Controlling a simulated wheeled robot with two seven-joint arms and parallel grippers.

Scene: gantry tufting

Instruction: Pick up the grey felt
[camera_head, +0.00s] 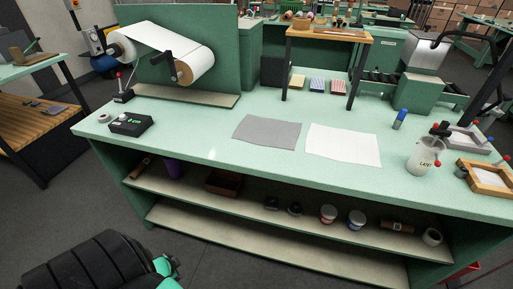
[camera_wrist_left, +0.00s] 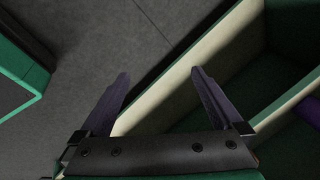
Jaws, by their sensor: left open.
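The grey felt (camera_head: 267,132) is a flat dark-grey sheet lying on the light green table top (camera_head: 190,135), near its middle. A white sheet (camera_head: 343,144) lies flat just to its right, with a narrow gap between them. In the left wrist view my left gripper (camera_wrist_left: 155,90) is open and empty, its two fingers apart above the floor and beside the table's pale shelf edge. The felt is not in that view. In the head view a dark arm part of mine shows at the lower left, away from the felt. My right gripper is in neither view.
A white paper roll (camera_head: 195,65) on a green stand is at the back left, and a black control box (camera_head: 131,123) at the left. A wooden-topped rack (camera_head: 330,33) stands behind the felt. Shelves (camera_head: 260,209) lie below.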

